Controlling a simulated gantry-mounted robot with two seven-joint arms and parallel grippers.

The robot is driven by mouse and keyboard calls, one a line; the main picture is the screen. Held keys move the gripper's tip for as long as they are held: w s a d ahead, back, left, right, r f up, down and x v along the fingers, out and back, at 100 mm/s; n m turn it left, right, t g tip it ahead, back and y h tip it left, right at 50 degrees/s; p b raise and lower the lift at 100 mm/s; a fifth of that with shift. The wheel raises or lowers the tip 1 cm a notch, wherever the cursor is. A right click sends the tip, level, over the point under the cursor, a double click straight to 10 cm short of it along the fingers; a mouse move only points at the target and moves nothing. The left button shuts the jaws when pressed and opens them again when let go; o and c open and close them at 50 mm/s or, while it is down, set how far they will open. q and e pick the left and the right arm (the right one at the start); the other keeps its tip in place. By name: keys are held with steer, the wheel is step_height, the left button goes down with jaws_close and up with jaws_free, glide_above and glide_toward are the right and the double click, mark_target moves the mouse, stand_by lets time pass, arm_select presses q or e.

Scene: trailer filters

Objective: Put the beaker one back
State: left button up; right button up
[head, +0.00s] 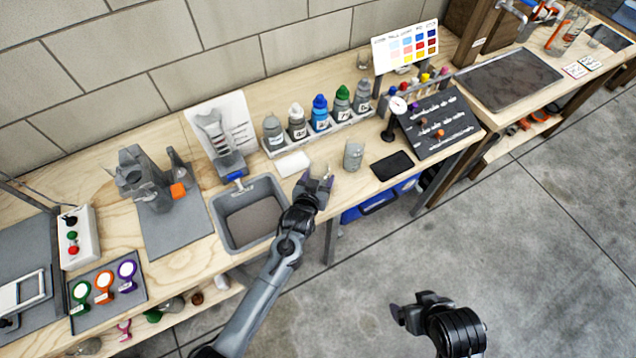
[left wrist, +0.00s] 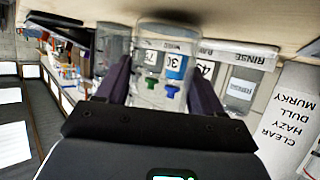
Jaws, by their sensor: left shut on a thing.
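My left gripper (head: 318,186) is shut on a clear glass beaker (left wrist: 160,62) at the front of the bench, just right of the basin. In the left wrist view the beaker sits between the two dark fingers (left wrist: 160,85), and bottles show through its glass. In the head view the gripper largely covers it. A second clear beaker (head: 353,155) stands on the wood to the right of the gripper; it also shows in the left wrist view (left wrist: 112,48). My right gripper (head: 402,312) hangs over the floor, away from the bench; its jaw opening is unclear.
A rack of capped bottles (head: 320,117) stands behind the left gripper. A grey basin (head: 216,208) is to its left, with a white pad (head: 293,164) between. A black mat (head: 391,165) and sloped dark board (head: 440,122) lie right. Some bare wood surrounds the second beaker.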

arm_select(q)
steer(key=shift+f, duration=0.2)
steer(key=shift+f, duration=0.1)
steer(key=o, duration=1.3)
